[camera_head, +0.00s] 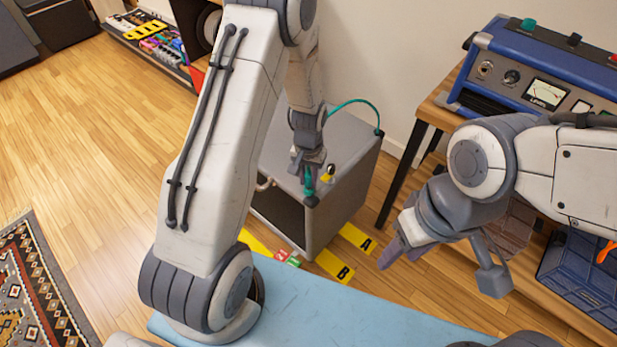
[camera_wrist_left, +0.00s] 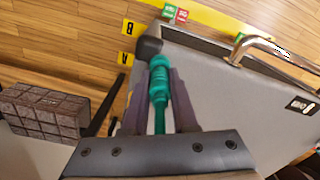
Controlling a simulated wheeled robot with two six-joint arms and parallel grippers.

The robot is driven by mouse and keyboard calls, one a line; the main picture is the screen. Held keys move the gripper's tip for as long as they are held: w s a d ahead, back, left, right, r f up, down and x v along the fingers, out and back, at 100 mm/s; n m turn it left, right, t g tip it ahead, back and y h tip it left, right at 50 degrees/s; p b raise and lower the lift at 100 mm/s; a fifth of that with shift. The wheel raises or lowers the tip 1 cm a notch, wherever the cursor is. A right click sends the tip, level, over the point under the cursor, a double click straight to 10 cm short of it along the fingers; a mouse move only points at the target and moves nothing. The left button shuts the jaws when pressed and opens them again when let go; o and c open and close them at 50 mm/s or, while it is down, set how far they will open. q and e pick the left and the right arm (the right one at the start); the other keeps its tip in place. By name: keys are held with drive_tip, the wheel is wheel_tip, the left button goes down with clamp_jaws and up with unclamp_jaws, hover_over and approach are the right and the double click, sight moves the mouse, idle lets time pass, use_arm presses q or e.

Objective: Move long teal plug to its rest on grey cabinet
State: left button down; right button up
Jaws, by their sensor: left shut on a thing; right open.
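The long teal plug (camera_head: 309,183) is held by my left gripper (camera_head: 307,172) over the front part of the grey cabinet (camera_head: 350,150). In the left wrist view the plug (camera_wrist_left: 160,88) lies lengthwise between the two shut fingers. Its far end is close to a dark block (camera_wrist_left: 149,47) at the cabinet's corner; I cannot tell whether they touch. A teal cable (camera_head: 350,102) arches from behind the gripper to the cabinet's back right corner. The cabinet's grey top (camera_wrist_left: 235,90) spreads to the right in the wrist view. My right gripper (camera_head: 397,246) is open and empty, right of the cabinet.
A small yellow-and-black piece (camera_head: 328,174) is beside my left gripper. Yellow floor labels A (camera_head: 358,238) and B (camera_head: 336,267) lie by the cabinet. A wooden bench with a blue amplifier (camera_head: 540,80) is at right. A blue surface (camera_head: 330,305) is in front. Open floor is left.

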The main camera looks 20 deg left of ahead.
use_arm(q)
drive_tip(key=shift+f, duration=0.4)
idle(0.5)
drive_tip(key=c, duration=0.6)
unclamp_jaws()
drive_tip(key=shift+r, duration=0.1)
wheel_tip(320, 180, up, 10)
drive_tip(key=shift+r+p, duration=0.2)
drive_tip(key=shift+p, duration=0.65)
drive_tip(key=s+d+r+m, duration=0.4)
drive_tip(key=s+d+r, duration=0.6)
drive_tip(key=d, duration=0.2)
drive_tip(key=s+d+r+m+h, duration=0.15)
drive_tip(key=s+r+m, duration=0.3)
drive_tip(key=s, duration=0.95)
drive_tip(key=shift+n+y, duration=0.25)
drive_tip(key=shift+n, duration=0.1)
drive_tip(key=r+p, duration=1.5)
drive_tip(key=shift+w+d+r, duration=0.2)
drive_tip(key=shift+d, duration=0.1)
